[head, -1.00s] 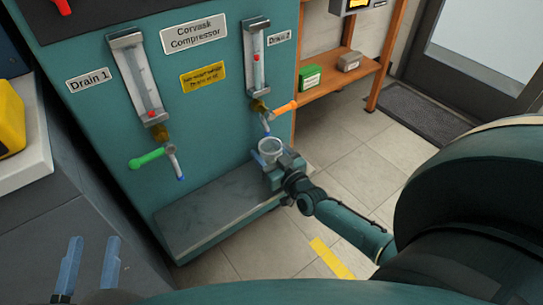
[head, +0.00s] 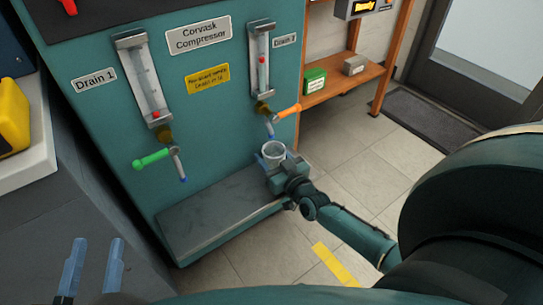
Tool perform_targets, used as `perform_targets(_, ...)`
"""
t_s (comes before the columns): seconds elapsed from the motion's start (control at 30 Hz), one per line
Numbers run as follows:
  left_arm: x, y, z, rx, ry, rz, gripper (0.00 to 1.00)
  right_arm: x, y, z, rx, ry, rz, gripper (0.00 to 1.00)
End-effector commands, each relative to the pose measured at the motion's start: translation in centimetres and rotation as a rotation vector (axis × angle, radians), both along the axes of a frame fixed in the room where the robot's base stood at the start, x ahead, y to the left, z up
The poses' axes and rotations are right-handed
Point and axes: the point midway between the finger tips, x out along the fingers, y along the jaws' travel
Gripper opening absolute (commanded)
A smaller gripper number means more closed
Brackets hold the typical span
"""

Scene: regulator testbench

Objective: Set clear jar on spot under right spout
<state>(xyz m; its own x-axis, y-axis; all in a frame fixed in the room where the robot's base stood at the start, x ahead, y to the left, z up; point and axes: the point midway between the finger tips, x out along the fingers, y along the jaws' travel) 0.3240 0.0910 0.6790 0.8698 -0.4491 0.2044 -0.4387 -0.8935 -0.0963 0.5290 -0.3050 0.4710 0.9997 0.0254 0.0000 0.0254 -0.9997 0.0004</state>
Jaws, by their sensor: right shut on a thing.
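The clear jar (head: 273,149) is upright in my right gripper (head: 275,160), which is shut on it. The jar is just below the right spout (head: 270,129), the one under the orange-handled valve (head: 287,112). I cannot tell whether the jar touches the grey shelf (head: 215,217) at the machine's foot; the gripper hides its base and the spot beneath. My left gripper (head: 93,268) is at the lower left, its two bluish fingers apart and empty, far from the jar.
The left spout (head: 181,168) with a green handle (head: 152,159) hangs over the shelf's left part. The shelf's left and middle are bare. A wooden rack (head: 342,83) with a green box (head: 315,81) stands right of the teal machine (head: 215,117).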

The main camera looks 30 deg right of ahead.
Motion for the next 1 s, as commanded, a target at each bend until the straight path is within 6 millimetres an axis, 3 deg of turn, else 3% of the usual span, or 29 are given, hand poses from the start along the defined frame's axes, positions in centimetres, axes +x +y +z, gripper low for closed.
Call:
perform_targets(0.17, 0.0, 0.0, -0.2, 0.000, 0.001, 0.000, 0.36, 0.0, 0.0, -0.2, 0.000, -0.001, 0.000, 0.26)
perform_targets(0.2, 0.0, 0.0, -0.2, 0.000, 0.001, 0.000, 0.36, 0.0, 0.0, -0.2, 0.000, -0.001, 0.000, 0.55)
perform_targets(0.5, 0.0, 0.0, -0.2, 0.001, 0.002, 0.000, 0.36, 0.0, 0.0, -0.2, 0.000, 0.000, 0.000, 0.79)
perform_targets(0.83, 0.0, 0.0, -0.3, -0.008, 0.011, -0.002, 0.36, 0.0, 0.0, -0.3, 0.000, 0.001, 0.000, 0.79)
perform_targets(1.0, 0.0, 0.0, 1.6, 0.006, -0.010, 0.000, 0.36, -3.0, -0.1, 0.1, -0.002, 0.005, 0.001, 0.79)
